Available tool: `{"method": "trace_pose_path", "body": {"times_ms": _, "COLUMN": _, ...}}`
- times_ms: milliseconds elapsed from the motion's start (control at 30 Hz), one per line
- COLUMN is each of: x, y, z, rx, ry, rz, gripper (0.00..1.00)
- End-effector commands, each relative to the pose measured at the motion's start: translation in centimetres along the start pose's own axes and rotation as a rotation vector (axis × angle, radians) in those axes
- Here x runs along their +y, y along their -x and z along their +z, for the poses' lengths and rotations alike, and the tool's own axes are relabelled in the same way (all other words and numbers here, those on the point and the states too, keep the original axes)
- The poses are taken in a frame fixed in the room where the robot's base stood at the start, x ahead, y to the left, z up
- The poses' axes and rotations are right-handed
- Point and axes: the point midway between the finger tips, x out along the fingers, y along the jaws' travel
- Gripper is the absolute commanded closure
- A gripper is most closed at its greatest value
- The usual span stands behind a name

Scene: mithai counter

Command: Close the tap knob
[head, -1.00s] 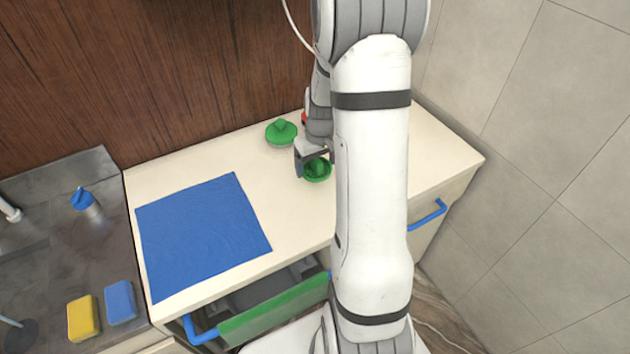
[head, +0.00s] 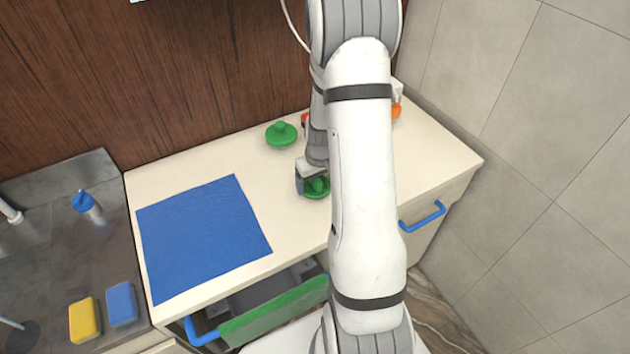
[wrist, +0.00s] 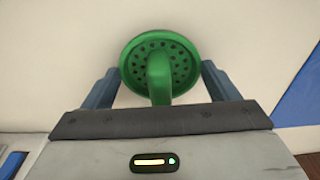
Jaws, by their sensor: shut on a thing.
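A curved white spout, probably the tap (head: 9,211), shows at the left edge of the head view over the grey sink. I cannot pick out its knob for certain; a blue-topped grey piece (head: 85,203) stands on the sink near it. My gripper (head: 312,186) is far from both, low over the cream counter. It is shut on a round green piece (head: 319,191). In the wrist view this green piece (wrist: 187,62) has a disc with small holes and a raised handle, with a finger on either side.
Another green knobbed piece (head: 281,134) lies behind my gripper. A blue mat (head: 203,238) covers the counter's left. A green-fronted drawer (head: 272,311) stands open below. Yellow (head: 84,321) and blue (head: 122,304) blocks lie by the sink. An orange object (head: 396,111) is at the back right.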

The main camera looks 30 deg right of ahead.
Motion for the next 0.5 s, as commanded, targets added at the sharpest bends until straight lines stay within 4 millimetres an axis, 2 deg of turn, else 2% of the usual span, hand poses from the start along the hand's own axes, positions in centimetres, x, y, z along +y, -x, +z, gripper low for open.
{"method": "trace_pose_path", "body": {"times_ms": 33, "x": -0.01, "y": -0.32, "z": 0.03, "rx": 0.000, "ry": 0.000, "rz": 0.000, "gripper": 0.45}}
{"method": "trace_pose_path", "body": {"times_ms": 67, "x": -0.01, "y": -0.14, "z": 0.01, "rx": 0.000, "ry": 0.000, "rz": 0.000, "gripper": 0.16}}
{"method": "trace_pose_path", "body": {"times_ms": 100, "x": -0.02, "y": -0.11, "z": 0.01, "rx": 0.000, "ry": 0.000, "rz": 0.000, "gripper": 0.13}}
{"method": "trace_pose_path", "body": {"times_ms": 267, "x": -0.03, "y": -0.10, "z": 0.00, "rx": 0.000, "ry": 0.001, "rz": 0.000, "gripper": 0.00}}
{"method": "trace_pose_path", "body": {"times_ms": 500, "x": -0.05, "y": -0.09, "z": 0.00, "rx": 0.000, "ry": 0.001, "rz": 0.000, "gripper": 0.00}}
